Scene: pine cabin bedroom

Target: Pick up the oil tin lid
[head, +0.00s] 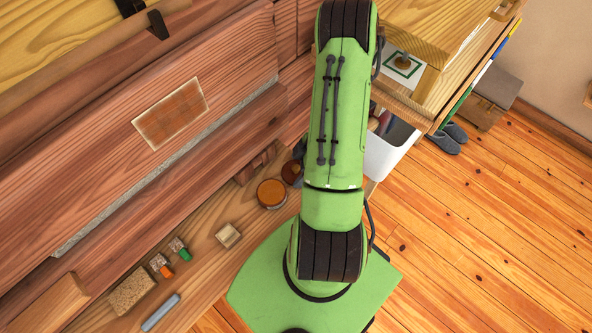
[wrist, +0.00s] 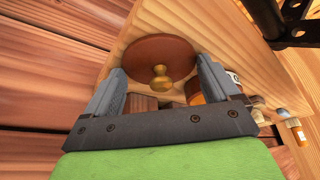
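The oil tin lid, a reddish-brown disc (wrist: 150,48) with a brass knob (wrist: 160,77), lies on the wooden bench in the wrist view. My gripper (wrist: 160,66) is open, with one grey finger on each side of the knob and nothing held. Whether the fingers touch the lid cannot be told. In the head view a dark brown round thing (head: 291,173), probably the lid, is partly hidden behind my arm. Beside it stands a round orange-brown tin (head: 271,193). An orange tin with a pale label (wrist: 205,88) shows partly behind the right finger in the wrist view.
A white bin (head: 386,155) stands right of my arm. Floor at right is mostly clear.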

